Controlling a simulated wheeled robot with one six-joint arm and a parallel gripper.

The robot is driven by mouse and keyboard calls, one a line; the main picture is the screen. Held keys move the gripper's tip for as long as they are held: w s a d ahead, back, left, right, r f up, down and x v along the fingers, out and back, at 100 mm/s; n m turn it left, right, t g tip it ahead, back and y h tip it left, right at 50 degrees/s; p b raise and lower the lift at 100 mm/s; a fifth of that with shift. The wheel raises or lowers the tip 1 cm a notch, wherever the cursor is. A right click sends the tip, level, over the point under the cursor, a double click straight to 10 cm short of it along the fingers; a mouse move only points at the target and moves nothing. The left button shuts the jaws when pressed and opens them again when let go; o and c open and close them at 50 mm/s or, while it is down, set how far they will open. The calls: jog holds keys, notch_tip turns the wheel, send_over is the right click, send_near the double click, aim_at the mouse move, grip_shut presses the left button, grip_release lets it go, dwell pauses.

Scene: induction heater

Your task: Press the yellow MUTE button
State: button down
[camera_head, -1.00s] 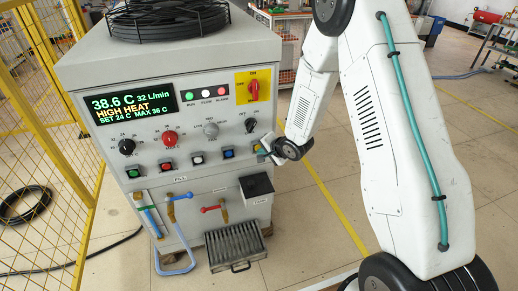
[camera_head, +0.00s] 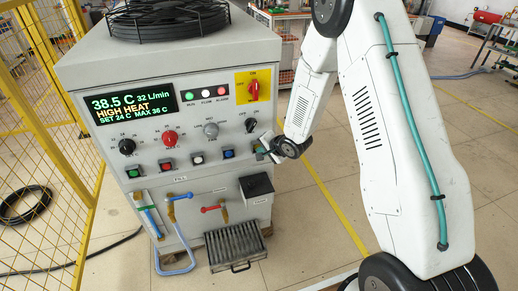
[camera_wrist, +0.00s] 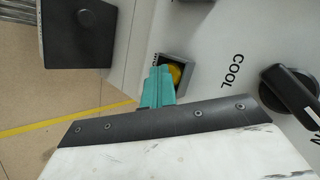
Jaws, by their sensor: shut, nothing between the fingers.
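The yellow MUTE button (camera_wrist: 176,72) sits in a square grey frame on the machine's panel in the wrist view, with its label partly covered. My gripper (camera_wrist: 160,72) is shut and empty. Its teal fingertips lie over the left part of the button in that view; I cannot tell whether they touch it. In the head view my gripper (camera_head: 262,149) is at the right end of the button row and hides most of the yellow button.
The machine panel also holds green (camera_head: 134,171), red (camera_head: 167,167), white (camera_head: 198,159) and blue (camera_head: 228,154) buttons. A black knob (camera_head: 252,125) is just above my gripper and also shows in the wrist view (camera_wrist: 290,92). A black box (camera_head: 257,186) juts out below.

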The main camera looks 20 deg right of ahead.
jog(key=shift+s, duration=0.85)
jog(key=s, duration=0.5)
jog(key=shift+s, duration=0.1)
dwell(0.5)
